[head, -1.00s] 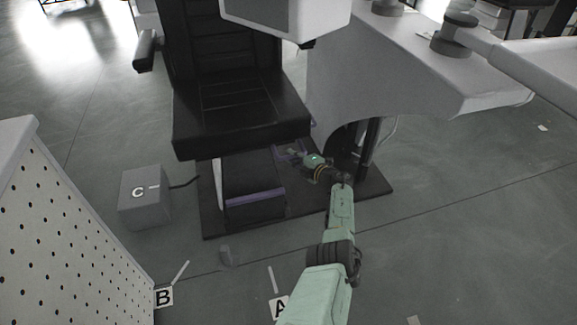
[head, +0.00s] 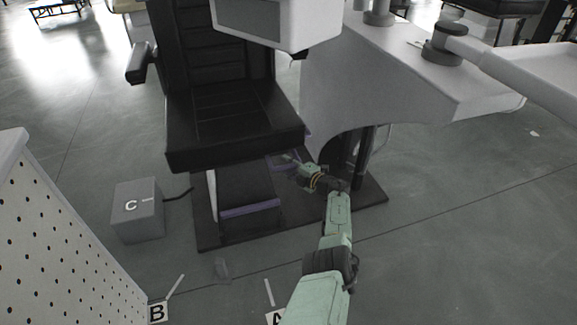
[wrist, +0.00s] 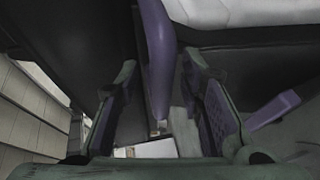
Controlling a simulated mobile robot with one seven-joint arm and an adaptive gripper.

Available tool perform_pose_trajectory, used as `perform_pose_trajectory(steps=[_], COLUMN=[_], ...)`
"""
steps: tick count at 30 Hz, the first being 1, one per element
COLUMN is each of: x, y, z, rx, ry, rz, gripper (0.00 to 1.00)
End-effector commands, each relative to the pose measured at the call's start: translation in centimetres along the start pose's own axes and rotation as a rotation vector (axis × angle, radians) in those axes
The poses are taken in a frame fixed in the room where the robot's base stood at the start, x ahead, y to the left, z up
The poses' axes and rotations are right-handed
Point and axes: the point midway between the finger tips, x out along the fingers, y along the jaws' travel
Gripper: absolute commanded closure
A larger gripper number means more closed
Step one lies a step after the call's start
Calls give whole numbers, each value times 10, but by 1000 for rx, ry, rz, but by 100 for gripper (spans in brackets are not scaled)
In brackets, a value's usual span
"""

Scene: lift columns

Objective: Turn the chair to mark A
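The black chair (head: 235,148) stands on a dark base plate in the head view, its seat front facing the lower part of the picture. The sign of mark A (head: 274,318) is cut off by the bottom edge, with a white floor stripe (head: 268,292) above it. My gripper (head: 296,163) is low beside the right front of the seat. In the wrist view my gripper (wrist: 158,112) is open, its fingers apart on either side of a purple bar (wrist: 156,55). Gaps show beside the bar; I cannot tell whether either finger touches it.
Mark B (head: 157,312) and its stripe lie to the left of A. A perforated white cabinet (head: 60,240) fills the lower left. A grey machine body (head: 400,70) stands right; the floor at lower right is clear.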

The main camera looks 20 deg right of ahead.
Motion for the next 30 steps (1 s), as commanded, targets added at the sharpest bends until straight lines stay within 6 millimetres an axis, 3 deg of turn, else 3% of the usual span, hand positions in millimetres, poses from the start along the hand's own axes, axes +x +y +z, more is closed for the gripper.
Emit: perform_pose_trajectory(steps=[8, 14, 30], x=[-3, -19, -107], y=[-1, -2, 0], z=[0, 2, 1], rx=[0, -2, 1], ry=[0, -1, -2], rz=[-1, -1, 2], gripper=[65, 65, 65])
